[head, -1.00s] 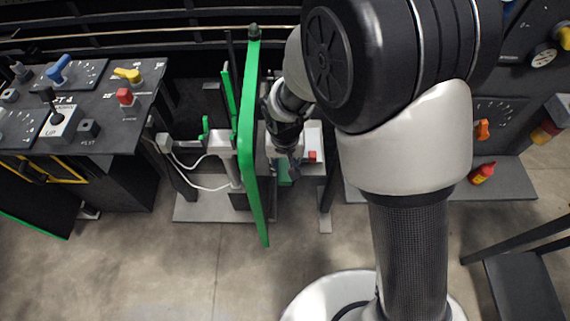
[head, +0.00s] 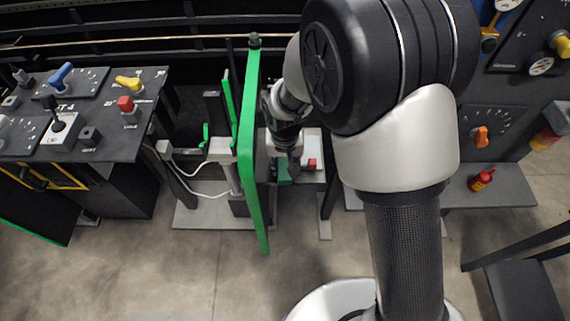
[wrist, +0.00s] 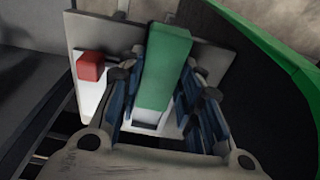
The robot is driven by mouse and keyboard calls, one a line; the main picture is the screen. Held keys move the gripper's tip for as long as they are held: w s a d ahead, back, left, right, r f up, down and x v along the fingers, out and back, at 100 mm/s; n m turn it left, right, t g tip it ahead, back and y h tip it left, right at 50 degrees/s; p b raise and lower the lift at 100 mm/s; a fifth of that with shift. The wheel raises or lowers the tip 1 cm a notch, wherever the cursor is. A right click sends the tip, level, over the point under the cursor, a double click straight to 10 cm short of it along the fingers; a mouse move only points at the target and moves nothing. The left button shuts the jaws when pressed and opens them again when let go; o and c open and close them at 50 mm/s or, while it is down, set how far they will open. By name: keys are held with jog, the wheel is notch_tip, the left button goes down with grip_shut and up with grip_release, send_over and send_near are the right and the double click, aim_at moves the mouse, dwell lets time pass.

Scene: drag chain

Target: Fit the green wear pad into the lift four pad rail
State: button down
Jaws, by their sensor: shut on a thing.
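The green wear pad (wrist: 165,68) is a plain green block between the blue-lined fingers of my gripper (wrist: 160,98) in the wrist view. My gripper is shut on it. In the head view my gripper (head: 286,160) hangs just right of a tall green panel, over a light grey stand, and the pad (head: 284,174) shows as a small green patch at its tips. A white plate with a red block lies behind the pad in the wrist view. I cannot tell which part is the lift four pad rail, or whether the pad touches the stand.
The tall green panel (head: 250,150) stands close left of my gripper; its green edge (wrist: 275,55) fills the wrist view's right. The red block (wrist: 91,67) is beside the left finger. A console (head: 110,135) stands left. Open floor (head: 130,265) lies in front.

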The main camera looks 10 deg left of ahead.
jog(key=shift+w+a, duration=0.1)
jog(key=shift+w, duration=0.45)
jog(key=shift+w+a, duration=0.1)
jog(key=shift+w, duration=0.2)
jog(key=shift+w+a, duration=0.15)
jog(key=shift+w, duration=0.5)
jog(key=shift+w+a, duration=0.15)
jog(key=shift+w, duration=0.5)
jog(key=shift+w, duration=0.3)
jog(key=shift+w+a+p, duration=0.15)
jog(key=shift+w+p, duration=0.15)
jog(key=shift+w, duration=0.2)
jog(key=shift+w, duration=0.25)
jog(key=shift+w+a, duration=0.1)
jog(key=c, duration=1.1)
grip_release()
jog(key=shift+o, duration=0.2)
